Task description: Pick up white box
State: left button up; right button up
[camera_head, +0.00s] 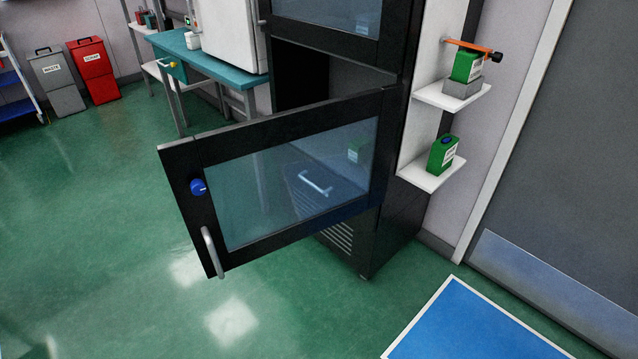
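No loose white box can be made out for certain. A large white box-shaped unit (228,35) stands on the teal bench at the top, cut off by the frame edge. A small white container (193,41) sits on the bench to its left. Neither of my grippers is in the head view, so their state is hidden.
A black cabinet (398,110) stands in the middle. Its lower glass door (290,185) is swung open over the floor. Green boxes (443,155) (466,66) stand on white wall shelves at right. Waste bins (95,72) are at far left. The green floor at left is clear.

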aim_at(193, 41)
jog(key=i+j+u, duration=0.4)
jog(key=j, duration=0.25)
jog(key=i+j+u, duration=0.4)
jog(key=j, duration=0.15)
jog(key=i+j+u, duration=0.4)
jog(key=i+z, duration=0.15)
jog(key=i, duration=0.3)
jog(key=i+j+z, duration=0.1)
jog(key=i, duration=0.3)
jog(key=i+j+z, duration=0.15)
jog(key=i, duration=0.25)
jog(key=i+j+z, duration=0.15)
jog(key=i+j, duration=0.15)
jog(key=i, duration=0.1)
